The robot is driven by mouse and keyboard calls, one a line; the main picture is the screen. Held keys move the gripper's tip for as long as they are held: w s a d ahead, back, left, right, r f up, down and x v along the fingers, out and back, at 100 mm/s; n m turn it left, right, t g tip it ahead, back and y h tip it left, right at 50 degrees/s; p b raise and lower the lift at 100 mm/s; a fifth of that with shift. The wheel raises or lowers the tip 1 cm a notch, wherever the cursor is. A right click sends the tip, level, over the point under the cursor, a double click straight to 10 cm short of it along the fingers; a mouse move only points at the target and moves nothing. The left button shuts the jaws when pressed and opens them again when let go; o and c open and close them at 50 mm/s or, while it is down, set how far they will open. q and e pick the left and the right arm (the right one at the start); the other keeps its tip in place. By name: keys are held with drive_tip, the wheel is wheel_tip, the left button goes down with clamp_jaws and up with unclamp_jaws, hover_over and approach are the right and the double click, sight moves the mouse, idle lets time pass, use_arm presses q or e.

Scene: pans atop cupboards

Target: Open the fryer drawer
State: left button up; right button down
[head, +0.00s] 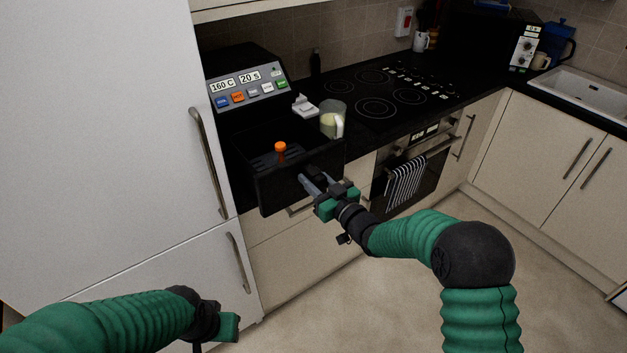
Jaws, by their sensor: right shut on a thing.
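The black fryer (243,62) stands on the counter at the left, with a sloped panel showing "160 C" and "20 s" above coloured buttons. Its black drawer (290,190) is pulled out over the counter's front edge, and its inside shows from above. An orange-topped item (280,148) sits in the drawer. My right gripper (312,183) is at the drawer's front face and is shut, apparently on the drawer's handle, which its fingers mostly hide. My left gripper (228,325) is low at the bottom left, away from the fryer; its fingers are not clearly visible.
A tall white fridge (110,120) stands close on the left of the fryer. A clear jug (333,119) and a white item (304,105) are right beside the drawer. The hob (390,88) and oven (408,185) lie to the right. The floor (400,300) in front is clear.

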drive_tip(key=c, duration=1)
unclamp_jaws()
drive_tip(key=shift+c, duration=0.2)
drive_tip(key=shift+d, duration=0.1)
drive_tip(key=b+v, duration=0.1)
drive_tip(key=v, duration=1.5)
drive_tip(key=shift+s+d, duration=0.2)
drive_tip(key=shift+s, duration=0.1)
